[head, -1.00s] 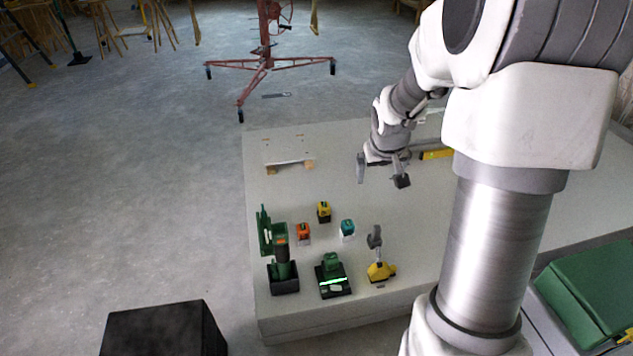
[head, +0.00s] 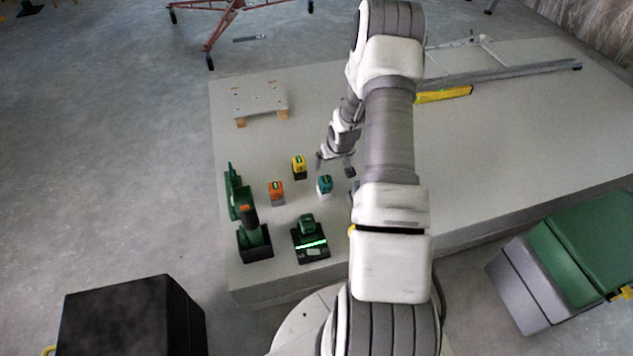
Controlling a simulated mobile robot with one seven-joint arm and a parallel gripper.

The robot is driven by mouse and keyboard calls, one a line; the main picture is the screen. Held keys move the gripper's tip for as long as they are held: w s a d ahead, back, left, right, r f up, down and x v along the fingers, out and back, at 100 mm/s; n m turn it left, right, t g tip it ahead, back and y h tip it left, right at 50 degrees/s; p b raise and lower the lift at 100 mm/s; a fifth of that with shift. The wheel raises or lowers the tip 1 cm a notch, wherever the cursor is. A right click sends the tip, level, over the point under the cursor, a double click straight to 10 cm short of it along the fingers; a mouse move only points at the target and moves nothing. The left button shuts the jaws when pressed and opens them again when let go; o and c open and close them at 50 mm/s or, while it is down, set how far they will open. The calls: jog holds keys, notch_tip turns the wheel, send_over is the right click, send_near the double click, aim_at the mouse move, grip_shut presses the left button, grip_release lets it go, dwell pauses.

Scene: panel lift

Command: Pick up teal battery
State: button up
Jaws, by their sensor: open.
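The teal battery (head: 324,185), teal on top with a pale lower part, stands upright on the grey platform (head: 460,205). My gripper (head: 334,170) is open and empty. In the picture it shows just above and slightly right of the teal battery, apart from it; its exact height over the platform is hard to tell.
An orange battery (head: 276,192) and a yellow battery (head: 299,167) stand left of the teal one. A small board (head: 260,98) and a yellow level (head: 444,94) lie farther back. My arm hides the yellow tool.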

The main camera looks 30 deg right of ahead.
aim_at(326, 180)
jog(key=b+x, duration=0.4)
jog(key=x, duration=1)
jog(key=shift+f, duration=0.2)
jog(key=b+x, duration=0.2)
jog(key=x, duration=0.3)
jog(key=shift+w+d+f, duration=0.1)
jog(key=shift+d, duration=0.1)
grip_shut()
notch_tip(326, 180, up, 10)
jog(key=p, duration=0.2)
jog(key=shift+p, duration=0.4)
